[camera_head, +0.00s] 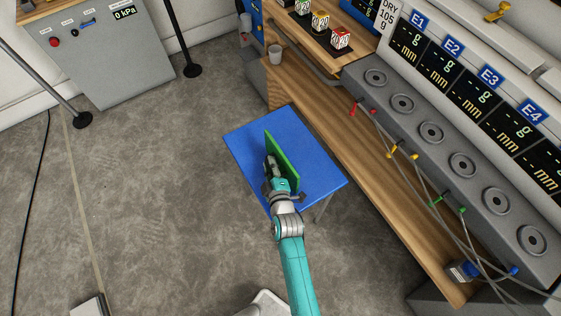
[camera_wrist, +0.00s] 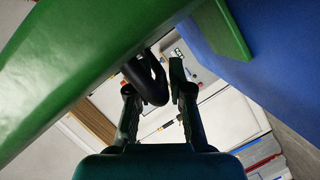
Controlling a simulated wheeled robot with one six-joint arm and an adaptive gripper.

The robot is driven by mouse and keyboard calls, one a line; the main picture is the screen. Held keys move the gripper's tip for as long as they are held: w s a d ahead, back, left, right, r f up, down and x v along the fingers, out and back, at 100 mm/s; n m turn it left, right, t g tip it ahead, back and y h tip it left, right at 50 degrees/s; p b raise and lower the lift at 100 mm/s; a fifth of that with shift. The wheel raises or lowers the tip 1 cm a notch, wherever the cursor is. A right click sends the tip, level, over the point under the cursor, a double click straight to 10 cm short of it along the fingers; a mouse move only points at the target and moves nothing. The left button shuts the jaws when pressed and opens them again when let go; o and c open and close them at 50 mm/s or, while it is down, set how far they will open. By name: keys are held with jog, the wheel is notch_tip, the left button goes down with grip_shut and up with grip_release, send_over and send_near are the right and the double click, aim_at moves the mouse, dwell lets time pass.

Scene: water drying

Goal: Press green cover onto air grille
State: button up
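The green cover (camera_head: 281,161) is a thin panel standing on its edge, tilted, over the blue tabletop (camera_head: 315,165). My gripper (camera_head: 273,180) is at the cover's left face, near its lower end. In the wrist view a green panel (camera_wrist: 75,55) crosses the upper left very close, and another green part (camera_wrist: 222,28) shows at the upper right. A dark curved handle (camera_wrist: 148,82) lies between my fingers, against the left one; a narrow gap seems to show at the right one. I cannot tell whether they grip it. I cannot make out an air grille.
A long wooden bench (camera_head: 385,215) with a grey row of round ports (camera_head: 431,132) and hanging cables runs along the right. A grey cabinet (camera_head: 105,55) stands upper left, near black post bases (camera_head: 190,71). The floor (camera_head: 150,190) left of the blue table is clear.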

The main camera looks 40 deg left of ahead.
jog(key=shift+w+a, duration=0.15)
grip_shut()
